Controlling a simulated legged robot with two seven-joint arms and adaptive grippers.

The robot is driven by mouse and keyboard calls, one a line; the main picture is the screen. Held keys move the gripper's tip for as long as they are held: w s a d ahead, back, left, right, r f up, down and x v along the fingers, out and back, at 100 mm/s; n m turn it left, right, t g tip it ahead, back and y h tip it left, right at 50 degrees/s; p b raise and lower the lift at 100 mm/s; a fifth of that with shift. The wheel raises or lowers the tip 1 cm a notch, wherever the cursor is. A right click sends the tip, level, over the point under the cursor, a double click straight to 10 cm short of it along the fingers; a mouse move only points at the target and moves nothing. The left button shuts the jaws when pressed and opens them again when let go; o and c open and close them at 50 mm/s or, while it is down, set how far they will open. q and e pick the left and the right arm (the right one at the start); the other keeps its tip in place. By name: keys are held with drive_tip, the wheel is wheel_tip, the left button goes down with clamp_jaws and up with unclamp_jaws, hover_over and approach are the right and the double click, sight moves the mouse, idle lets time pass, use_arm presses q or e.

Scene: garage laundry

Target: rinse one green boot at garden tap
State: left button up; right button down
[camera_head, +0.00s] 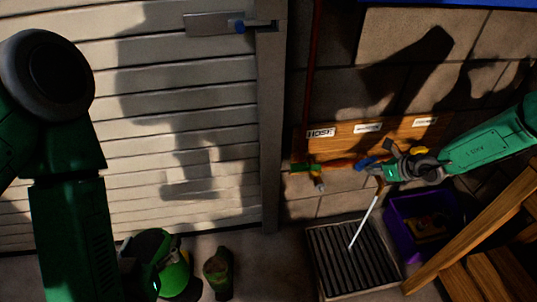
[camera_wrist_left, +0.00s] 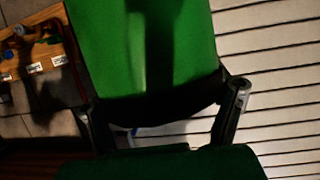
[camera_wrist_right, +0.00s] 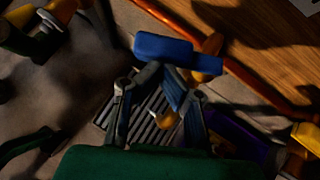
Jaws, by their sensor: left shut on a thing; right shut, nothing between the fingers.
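My left gripper (camera_wrist_left: 165,105) is shut on a bright green boot (camera_wrist_left: 145,45), with a finger on each side of it. In the head view this boot (camera_head: 173,272) is low at the left, beside my left arm and partly hidden. A second, darker green boot (camera_head: 218,274) stands on the floor to its right. The garden tap has a blue handle (camera_wrist_right: 175,49) and a brass spout (camera_wrist_right: 168,120). My right gripper (camera_head: 377,168) is at the tap, shut and empty by the handle. A thin white stream (camera_head: 364,220) runs from the tap to the drain grate (camera_head: 325,262).
A wooden board (camera_head: 345,143) with labels, one reading HOSE, is on the block wall. A purple crate (camera_head: 395,222) stands right of the grate. Wooden slats (camera_head: 475,235) fill the lower right. A slatted pale door (camera_head: 190,120) is behind the boots.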

sight(363, 164)
idle(0.3)
use_arm(q)
drive_tip(key=shift+r, duration=0.2)
drive_tip(key=shift+r+p, duration=0.35)
drive_tip(key=shift+p, duration=0.15)
use_arm(e)
drive_tip(key=shift+w+a, duration=0.95)
drive_tip(key=shift+a, duration=0.15)
use_arm(q)
drive_tip(key=shift+f, duration=0.1)
use_arm(e)
drive_tip(key=shift+w+a, duration=0.1)
drive_tip(key=shift+w, duration=0.05)
